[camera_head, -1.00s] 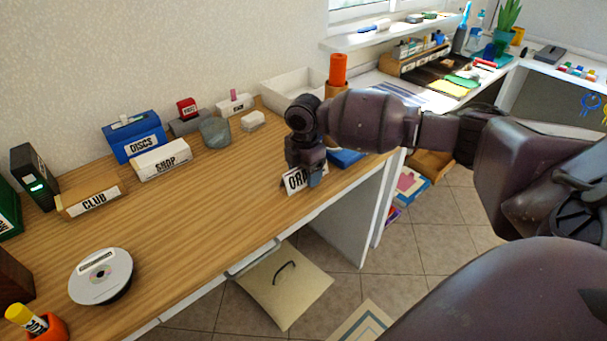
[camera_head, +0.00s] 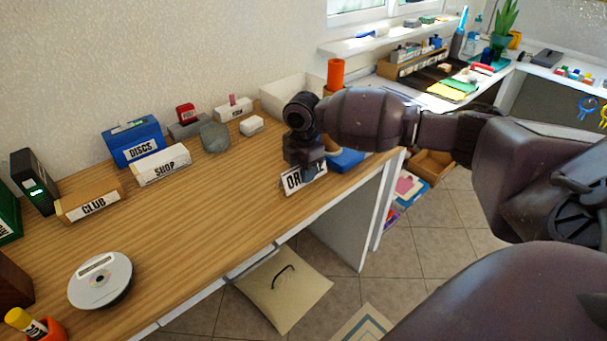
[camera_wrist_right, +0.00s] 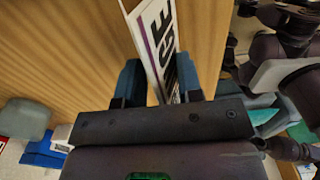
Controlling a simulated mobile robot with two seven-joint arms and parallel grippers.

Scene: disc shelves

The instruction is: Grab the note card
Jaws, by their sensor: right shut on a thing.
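The note card (camera_head: 291,181) is white with black lettering and stands at the front right edge of the wooden desk. "OR" is readable in the head view; the rest is hidden behind my right gripper (camera_head: 308,170). In the right wrist view the card (camera_wrist_right: 157,38) runs between the two blue fingers of my right gripper (camera_wrist_right: 160,82), its printed face showing "GE". The right gripper is shut on the card. Whether the card is clear of the desk I cannot tell. My left gripper is not in view.
A SHOP card (camera_head: 160,165), a CLUB holder (camera_head: 92,204), a blue DISCS box (camera_head: 132,143) and a disc stack (camera_head: 100,279) stand on the left of the desk. A blue object (camera_head: 346,161) and an orange cylinder (camera_head: 336,75) are near my right gripper. The desk's middle is clear.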

